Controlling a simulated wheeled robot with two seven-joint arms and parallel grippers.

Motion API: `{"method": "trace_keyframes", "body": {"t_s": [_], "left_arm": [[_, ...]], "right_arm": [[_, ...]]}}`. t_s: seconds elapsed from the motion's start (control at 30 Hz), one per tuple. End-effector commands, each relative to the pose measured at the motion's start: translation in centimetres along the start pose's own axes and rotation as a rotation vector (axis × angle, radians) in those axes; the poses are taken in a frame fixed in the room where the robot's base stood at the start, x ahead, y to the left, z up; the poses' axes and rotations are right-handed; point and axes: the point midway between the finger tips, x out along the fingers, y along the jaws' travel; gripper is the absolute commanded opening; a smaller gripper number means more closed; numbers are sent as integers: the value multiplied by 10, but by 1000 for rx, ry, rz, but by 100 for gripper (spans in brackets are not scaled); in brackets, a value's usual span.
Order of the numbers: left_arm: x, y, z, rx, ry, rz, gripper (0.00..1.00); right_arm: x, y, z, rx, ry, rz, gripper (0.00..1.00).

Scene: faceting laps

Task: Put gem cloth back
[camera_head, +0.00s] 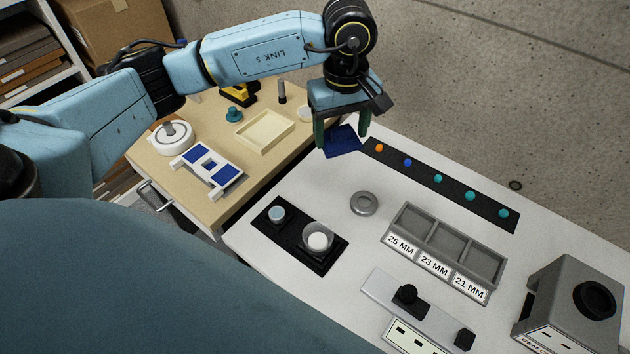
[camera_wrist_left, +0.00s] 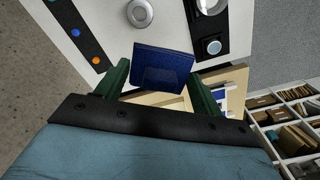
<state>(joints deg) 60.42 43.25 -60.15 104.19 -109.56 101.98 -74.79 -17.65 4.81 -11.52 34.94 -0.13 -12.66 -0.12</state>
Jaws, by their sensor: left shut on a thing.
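The gem cloth is a dark blue square (camera_head: 344,142) held at the white table's far left corner. My left gripper (camera_head: 340,138) points down and is shut on it. In the left wrist view the cloth (camera_wrist_left: 162,66) spans between the two green fingers of the gripper (camera_wrist_left: 160,88). The cloth looks lifted, with the white table and part of the wooden desk behind it. How high it hangs is hard to tell. My right gripper is not in view.
The white table (camera_head: 285,180) bears a black strip with coloured gems (camera_head: 455,193), a grey ring (camera_head: 364,203), a black holder (camera_head: 285,245), a labelled grey tray (camera_head: 410,211) and a grey machine (camera_head: 548,290). The wooden desk (camera_head: 205,120) holds a shallow tray (camera_head: 266,146) and a white-and-blue rack (camera_head: 232,182).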

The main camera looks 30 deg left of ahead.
Motion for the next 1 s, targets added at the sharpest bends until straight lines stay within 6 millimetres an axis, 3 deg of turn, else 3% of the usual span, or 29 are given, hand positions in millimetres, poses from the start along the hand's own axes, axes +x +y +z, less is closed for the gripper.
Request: {"method": "trace_keyframes", "body": {"t_s": [0.3, 0.6, 0.8, 1.0], "left_arm": [[41, -3, -30, -856, 0, 2, 49], [77, -12, -56, -1645, 5, -9, 49], [92, -18, -68, -2008, 12, -17, 49], [101, -20, -72, -2148, 16, -21, 49]], "right_arm": [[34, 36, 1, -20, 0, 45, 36], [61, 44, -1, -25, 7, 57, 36], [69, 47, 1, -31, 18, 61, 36], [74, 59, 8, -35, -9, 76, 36]]}}
